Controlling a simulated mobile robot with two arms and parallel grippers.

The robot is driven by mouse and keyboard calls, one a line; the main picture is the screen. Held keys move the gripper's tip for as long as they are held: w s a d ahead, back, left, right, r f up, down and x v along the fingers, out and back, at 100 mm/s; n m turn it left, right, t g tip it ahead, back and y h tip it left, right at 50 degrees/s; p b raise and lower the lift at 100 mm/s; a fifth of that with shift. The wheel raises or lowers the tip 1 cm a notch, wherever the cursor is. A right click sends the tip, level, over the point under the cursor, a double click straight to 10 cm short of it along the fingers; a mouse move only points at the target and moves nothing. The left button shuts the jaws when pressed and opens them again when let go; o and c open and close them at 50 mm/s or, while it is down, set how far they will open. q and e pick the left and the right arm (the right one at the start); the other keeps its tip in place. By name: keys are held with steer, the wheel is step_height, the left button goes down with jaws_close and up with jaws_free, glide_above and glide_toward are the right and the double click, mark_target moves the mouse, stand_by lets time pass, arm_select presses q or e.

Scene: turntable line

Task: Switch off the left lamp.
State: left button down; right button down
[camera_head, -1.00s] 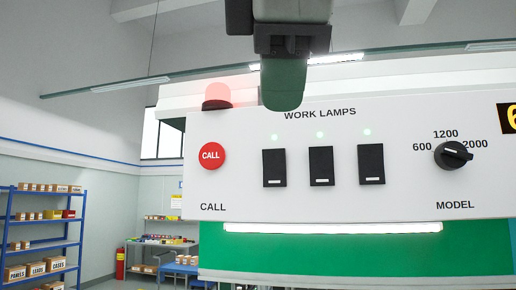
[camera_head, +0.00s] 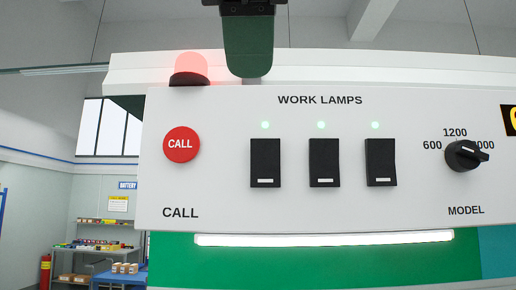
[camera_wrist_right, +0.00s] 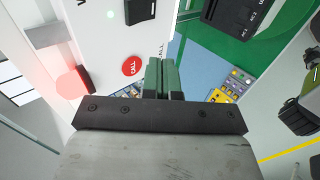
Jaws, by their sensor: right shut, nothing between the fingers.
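The white panel (camera_head: 220,210) carries three black rocker switches under the words WORK LAMPS. The left lamp switch (camera_head: 265,162) has a white mark at its lower end, and a small green light (camera_head: 265,125) glows above it. The middle switch (camera_head: 324,162) and right switch (camera_head: 381,161) look alike, also with lit green lights. My right gripper (camera_head: 248,72) hangs from the top of the head view, above the left switch and slightly left of it. Its green fingers (camera_wrist_right: 160,76) are shut and empty in the right wrist view. My left gripper is not in view.
A red CALL button (camera_head: 181,145) sits left of the switches, with a glowing red beacon (camera_head: 190,68) above it. A black MODEL knob (camera_head: 465,155) is at the right. A lit strip lamp (camera_head: 325,238) runs below the panel. Shelves stand far left.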

mark_target(256, 152)
steer(key=w+f+p, duration=0.1)
steer(key=w, duration=0.2)
steer(key=w+f+p, duration=0.1)
steer(key=w+f, duration=0.1)
steer(key=w, duration=0.1)
steer(key=w+f+p, duration=0.1)
steer(key=w+p, duration=0.1)
steer(key=w, duration=0.2)
steer(key=shift+d+f, duration=0.1)
steer(key=shift+f, duration=0.25)
steer(key=shift+w, duration=0.15)
steer(key=shift+f, duration=0.1)
steer(key=shift+d, duration=0.15)
steer(key=shift+w+b, duration=0.25)
steer(key=shift+b, duration=0.2)
steer(key=shift+r+p, duration=0.25)
steer(key=shift+p, duration=0.05)
